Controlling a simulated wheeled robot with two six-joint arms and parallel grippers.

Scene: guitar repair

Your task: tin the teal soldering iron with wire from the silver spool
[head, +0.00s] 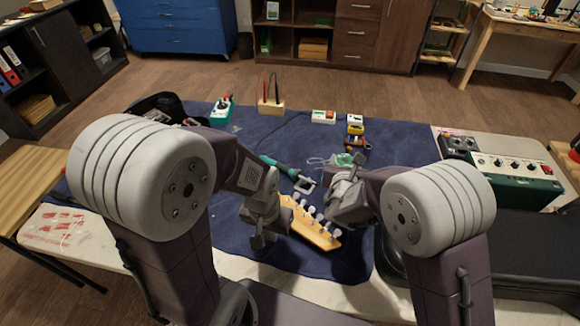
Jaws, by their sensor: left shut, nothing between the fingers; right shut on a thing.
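The teal soldering iron (279,164) lies slanted near the middle of the blue mat in the head view, its teal handle toward the upper left. A grey piece shows at its lower right end, left of my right gripper. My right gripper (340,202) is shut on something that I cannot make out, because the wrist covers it. My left gripper (259,240) is shut and empty, pointing down left of the guitar headstock. I cannot pick out the silver spool. A thin pale loop, perhaps wire, shows beside the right wrist.
The guitar headstock (312,229) with several tuning pegs lies between my grippers. Behind are a teal box (221,111), a wooden block with red and black probes (271,107), a white meter (323,117) and a yellow item (355,129). A green amplifier (513,181) stands right.

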